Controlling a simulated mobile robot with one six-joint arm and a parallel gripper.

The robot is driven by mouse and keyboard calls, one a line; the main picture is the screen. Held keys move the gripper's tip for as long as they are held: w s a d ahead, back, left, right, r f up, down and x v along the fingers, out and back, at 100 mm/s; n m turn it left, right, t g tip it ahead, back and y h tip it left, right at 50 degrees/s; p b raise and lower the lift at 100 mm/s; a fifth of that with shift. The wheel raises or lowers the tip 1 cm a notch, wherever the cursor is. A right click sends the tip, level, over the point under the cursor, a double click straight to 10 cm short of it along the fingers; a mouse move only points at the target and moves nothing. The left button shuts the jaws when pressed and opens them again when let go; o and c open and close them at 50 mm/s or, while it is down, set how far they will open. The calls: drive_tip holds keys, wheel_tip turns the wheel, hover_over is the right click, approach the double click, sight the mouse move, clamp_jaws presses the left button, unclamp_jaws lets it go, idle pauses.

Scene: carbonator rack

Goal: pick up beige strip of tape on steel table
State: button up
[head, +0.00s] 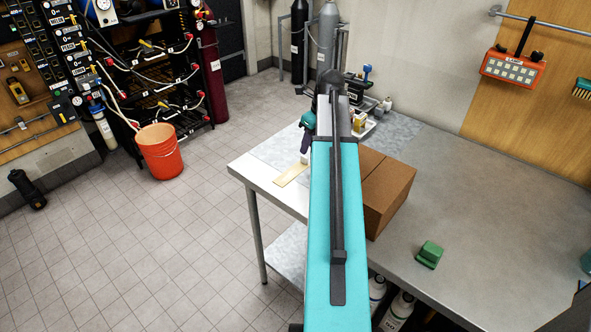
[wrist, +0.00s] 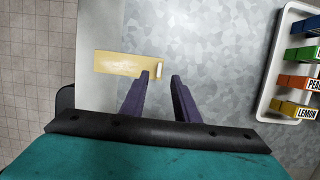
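In the head view the strip (head: 291,175) lies near the table's left corner, beside my arm's end. My gripper (wrist: 161,76) has its two dark fingers apart with a clear gap between them. The left fingertip overlaps the strip's right end in the picture; I cannot tell whether they touch. In the head view my gripper (head: 305,157) is small and partly hidden by my arm.
A white tray (wrist: 266,92) with coloured labelled boxes stands to the right in the wrist view. A cardboard box (head: 389,199) stands right of my arm, and a green block (head: 429,254) lies farther right on the table. An orange bucket (head: 161,151) stands on the floor.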

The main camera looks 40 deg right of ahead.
sight(304, 157)
idle(0.3)
drive_tip(key=shift+p+x, duration=0.85)
drive_tip(key=shift+x, duration=1.75)
drive_tip(key=shift+a, duration=0.1)
clamp_jaws()
